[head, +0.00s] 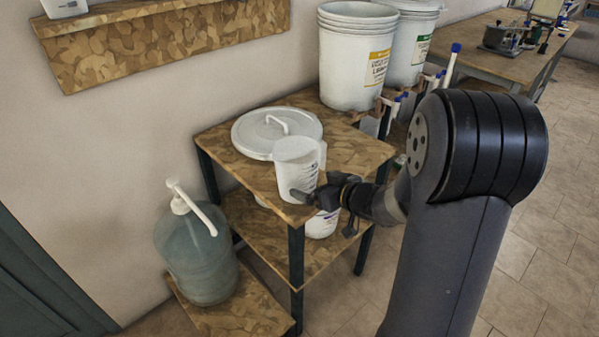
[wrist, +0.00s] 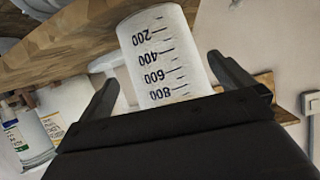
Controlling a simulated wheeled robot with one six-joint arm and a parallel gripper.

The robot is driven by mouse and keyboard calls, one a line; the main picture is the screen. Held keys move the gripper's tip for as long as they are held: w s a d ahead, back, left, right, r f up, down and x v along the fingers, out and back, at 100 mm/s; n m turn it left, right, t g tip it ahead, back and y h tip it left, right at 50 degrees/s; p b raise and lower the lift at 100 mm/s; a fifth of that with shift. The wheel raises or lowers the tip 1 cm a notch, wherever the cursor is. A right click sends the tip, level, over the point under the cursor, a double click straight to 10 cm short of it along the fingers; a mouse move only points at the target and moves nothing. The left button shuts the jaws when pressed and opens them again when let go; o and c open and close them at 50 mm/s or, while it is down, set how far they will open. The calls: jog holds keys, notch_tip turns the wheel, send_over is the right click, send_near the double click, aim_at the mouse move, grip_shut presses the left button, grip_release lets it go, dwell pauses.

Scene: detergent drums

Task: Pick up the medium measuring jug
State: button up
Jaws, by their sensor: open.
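A white measuring jug (head: 298,168) stands upright on the top shelf of the wooden stand, near its front corner. In the wrist view the jug (wrist: 162,55) shows black marks from 200 to 800 and appears upside down. My gripper (head: 312,196) is at the jug's lower right side in the head view. In the wrist view my gripper (wrist: 162,82) is open, with one finger on each side of the jug. I cannot tell whether either finger touches it.
A round white lid (head: 262,128) with a handle lies right behind the jug. The stand's top (head: 350,148) has some free room to the right. White drums (head: 352,60) stand behind. A white tub (head: 322,224) is on the lower shelf. A pump bottle (head: 200,255) stands at the left.

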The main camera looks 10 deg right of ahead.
aim_at(310, 183)
jog(key=b+x, duration=0.1)
jog(key=x, duration=0.4)
jog(key=shift+w+a, duration=0.1)
jog(key=c, duration=0.6)
jog(key=shift+c, duration=0.3)
